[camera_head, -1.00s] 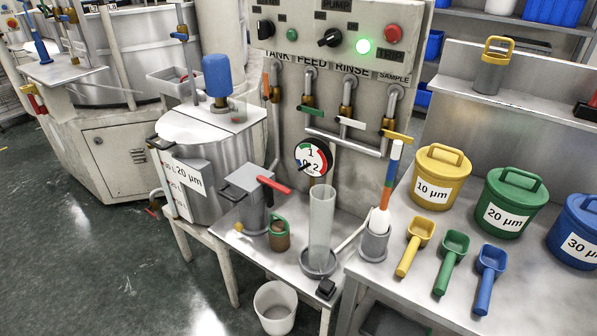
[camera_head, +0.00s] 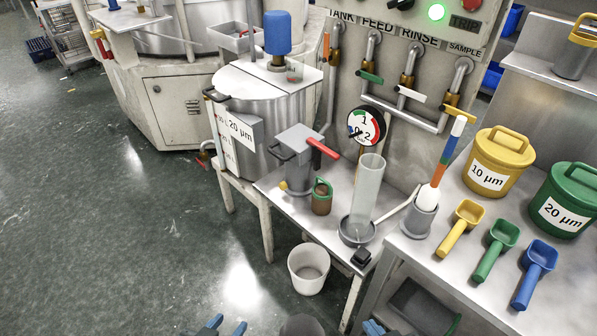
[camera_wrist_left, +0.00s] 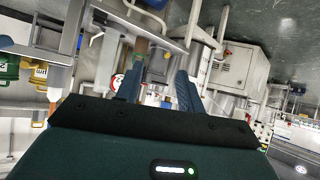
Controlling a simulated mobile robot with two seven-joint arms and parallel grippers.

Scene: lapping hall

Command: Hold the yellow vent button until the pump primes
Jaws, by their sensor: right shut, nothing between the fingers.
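The yellow vent button (camera_head: 283,186) is a small yellow knob low on the left side of the grey pump block (camera_head: 300,155), which has a red lever (camera_head: 323,149). The pump stands on the low metal table. My left gripper (camera_head: 226,323) shows at the bottom edge of the head view, its blue fingers apart and empty, well short of the pump. Its spread fingers also show in the left wrist view (camera_wrist_left: 160,85). My right gripper (camera_head: 374,327) is barely in view at the bottom edge, shut and empty, below the table's front. Neither gripper touches the button.
A pressure gauge (camera_head: 366,126), a clear cylinder (camera_head: 367,190) and a small green-handled cup (camera_head: 321,196) stand close to the pump. A steel tank (camera_head: 262,120) is behind its left side. A white bucket (camera_head: 309,268) stands on the floor before the table. Open floor lies left.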

